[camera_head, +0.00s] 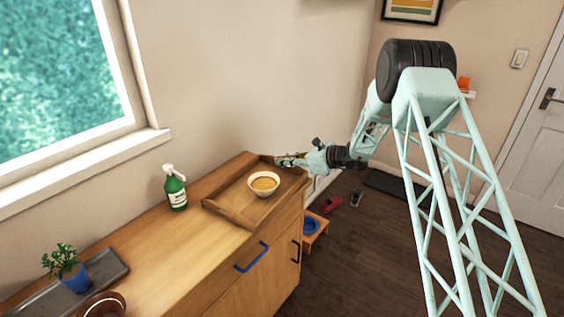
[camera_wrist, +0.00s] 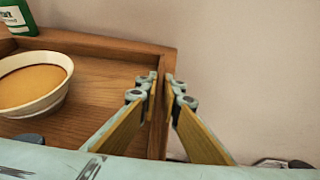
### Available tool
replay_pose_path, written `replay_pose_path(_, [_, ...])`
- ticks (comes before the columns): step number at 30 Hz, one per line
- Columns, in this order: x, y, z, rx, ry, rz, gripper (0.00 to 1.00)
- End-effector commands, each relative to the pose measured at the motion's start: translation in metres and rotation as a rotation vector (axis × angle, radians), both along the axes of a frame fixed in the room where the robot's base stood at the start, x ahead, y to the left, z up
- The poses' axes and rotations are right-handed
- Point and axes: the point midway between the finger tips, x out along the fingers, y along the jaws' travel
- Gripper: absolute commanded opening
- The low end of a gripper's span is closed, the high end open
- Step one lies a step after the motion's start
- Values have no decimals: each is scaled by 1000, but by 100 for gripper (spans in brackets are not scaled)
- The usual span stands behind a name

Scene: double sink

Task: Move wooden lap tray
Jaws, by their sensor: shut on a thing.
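The wooden lap tray (camera_head: 232,216) lies on the right end of the wooden counter in the head view. A white bowl (camera_head: 264,184) of orange-brown contents stands in it. My gripper (camera_head: 281,161) is at the tray's far right side. In the wrist view, the tray (camera_wrist: 105,84) fills the left half, with the bowl (camera_wrist: 55,98) at its left. The fingers of my gripper (camera_wrist: 161,92) straddle the tray's side wall and are shut on it. The head view does not show the grasp clearly.
A green bottle (camera_head: 175,187) stands left of the tray, near the wall. A potted plant (camera_head: 67,268) on a grey tray (camera_head: 112,265) and a brown bowl (camera_head: 103,305) are at the counter's left. Clear counter (camera_head: 170,245) lies between them. A low stool (camera_head: 315,229) stands beyond the counter's right end.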

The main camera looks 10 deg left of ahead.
Motion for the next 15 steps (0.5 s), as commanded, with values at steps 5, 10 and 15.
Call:
replay_pose_path(5, [0,0,0,0,0,-1,13])
replay_pose_path(10, [0,0,0,0,0,0,22])
replay_pose_path(15, [0,0,0,0,0,0,22])
